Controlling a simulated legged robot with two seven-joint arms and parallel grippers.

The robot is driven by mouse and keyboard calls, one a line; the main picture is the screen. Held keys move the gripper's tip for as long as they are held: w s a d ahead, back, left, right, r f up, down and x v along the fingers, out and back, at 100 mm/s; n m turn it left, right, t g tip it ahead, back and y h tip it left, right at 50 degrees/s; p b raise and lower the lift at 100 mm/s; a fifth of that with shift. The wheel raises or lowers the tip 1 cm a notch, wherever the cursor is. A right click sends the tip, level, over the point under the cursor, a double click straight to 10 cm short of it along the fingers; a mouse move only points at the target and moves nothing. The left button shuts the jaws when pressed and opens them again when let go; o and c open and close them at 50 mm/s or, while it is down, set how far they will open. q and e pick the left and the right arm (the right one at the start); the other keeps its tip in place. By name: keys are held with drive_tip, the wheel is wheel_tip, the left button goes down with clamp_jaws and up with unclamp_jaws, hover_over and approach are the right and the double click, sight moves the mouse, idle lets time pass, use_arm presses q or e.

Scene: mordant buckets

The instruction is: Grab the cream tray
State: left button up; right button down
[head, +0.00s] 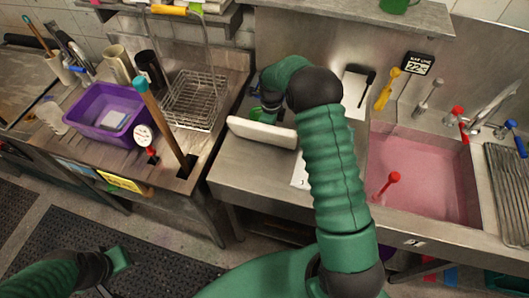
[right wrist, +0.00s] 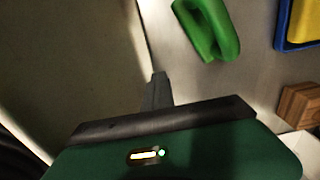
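The cream tray (head: 262,133) stands tipped up on edge at the front of the steel counter in the head view. Its pale broad side fills the left of the right wrist view (right wrist: 65,60). My right gripper (head: 270,108) is behind the tray's upper edge. In the right wrist view one dark finger (right wrist: 156,92) lies against the tray's edge, close to the middle of the gripper; the other finger is hidden. It looks shut on the tray. My left gripper (head: 118,262) hangs low at the left, over the floor mat, away from the tray; its fingers are unclear.
A green object (right wrist: 208,30) and a wooden block (right wrist: 300,104) lie on the counter beyond the tray. A wire basket (head: 195,98) and a purple tub (head: 105,112) stand at left. A sink of pink liquid (head: 425,175) is at right.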

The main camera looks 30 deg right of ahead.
drive_tip(key=shift+s+f, duration=0.1)
drive_tip(key=shift+f, duration=0.1)
drive_tip(key=c, duration=1.6)
unclamp_jaws()
drive_tip(key=shift+d, duration=0.1)
drive_tip(key=shift+o, duration=0.2)
